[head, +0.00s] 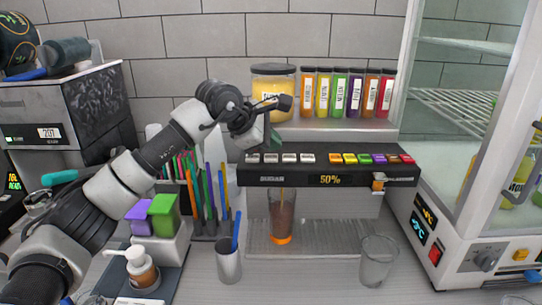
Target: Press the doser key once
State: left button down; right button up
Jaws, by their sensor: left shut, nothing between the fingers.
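The doser (300,175) is a black bar labelled SUGAR, with a display (330,180) reading 50%. White keys (288,158) line its top left and coloured keys (378,159) its top right. My left gripper (276,138) is shut and empty, just above the white keys; I cannot tell whether it touches one. A clear cup (283,218) with brown drink stands under the doser on the drip tray (340,235), an orange glow at its base. A thin light line shows at its top. My right gripper is not in view.
A shelf behind holds a large yellow jar (273,88) and several coloured bottles (345,92). Straws (205,195), a metal cup (229,262) and a pump bottle (139,268) stand left. An empty glass (378,260) stands right, beside a glass-doored cabinet (475,130).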

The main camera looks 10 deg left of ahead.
aim_at(271, 158)
pick_arm(q)
jog(key=shift+r+p, duration=1.55)
jog(key=shift+r, duration=1)
dwell(0.6)
